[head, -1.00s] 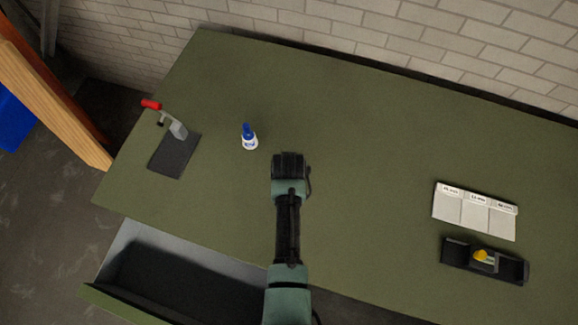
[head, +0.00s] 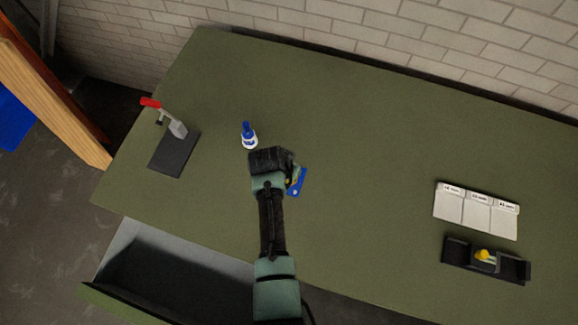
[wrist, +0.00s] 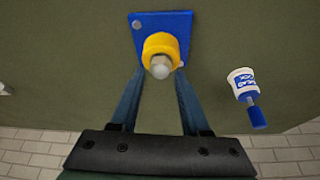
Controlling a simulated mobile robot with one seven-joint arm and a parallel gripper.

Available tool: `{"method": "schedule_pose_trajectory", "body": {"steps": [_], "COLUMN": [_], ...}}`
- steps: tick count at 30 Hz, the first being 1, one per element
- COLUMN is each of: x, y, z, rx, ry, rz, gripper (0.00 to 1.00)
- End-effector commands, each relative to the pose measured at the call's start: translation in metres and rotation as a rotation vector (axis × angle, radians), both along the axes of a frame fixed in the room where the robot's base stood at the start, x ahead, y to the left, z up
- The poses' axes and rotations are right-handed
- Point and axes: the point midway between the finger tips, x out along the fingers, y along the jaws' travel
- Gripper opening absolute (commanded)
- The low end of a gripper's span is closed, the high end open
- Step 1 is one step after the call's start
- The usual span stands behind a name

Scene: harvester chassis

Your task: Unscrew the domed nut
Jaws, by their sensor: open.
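The domed nut (wrist: 160,69) is a small silver-grey cap in the wrist view. It sits at the front of a yellow round part (wrist: 160,44) on a blue plate (wrist: 176,22). In the head view the blue plate (head: 299,183) shows just right of my gripper, with a bit of yellow; the nut cannot be made out there. My gripper (wrist: 162,76) is open. Its two fingers appear on the left and right of the nut in the wrist view, with no clear contact. In the head view the fingertips are hidden behind the wrist.
A blue-and-white bottle (head: 249,136) stands close beyond my gripper. A red-handled clamp (head: 172,124) on a dark plate is at left. A pale three-part tray (head: 476,211) and a black holder with a yellow piece (head: 459,260) are at right. A drawer (head: 170,275) is open at the front.

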Motion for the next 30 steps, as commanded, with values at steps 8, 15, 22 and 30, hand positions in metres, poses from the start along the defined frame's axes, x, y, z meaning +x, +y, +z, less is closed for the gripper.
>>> {"method": "schedule_pose_trajectory", "body": {"steps": [8,15,22,30], "x": [0.0004,0.0010,-0.0002,0.0010], "y": [0.0005,0.0006,-0.0005,0.0002], "z": [-0.0018,-0.0029,-0.0001,-0.0020], "rx": [0.000,-0.001,0.000,0.001], "ry": [0.001,-0.001,0.000,-0.001], "rz": [-0.075,-0.349,-0.453,-0.496], "gripper": [0.46,0.46,0.46,0.46]}}
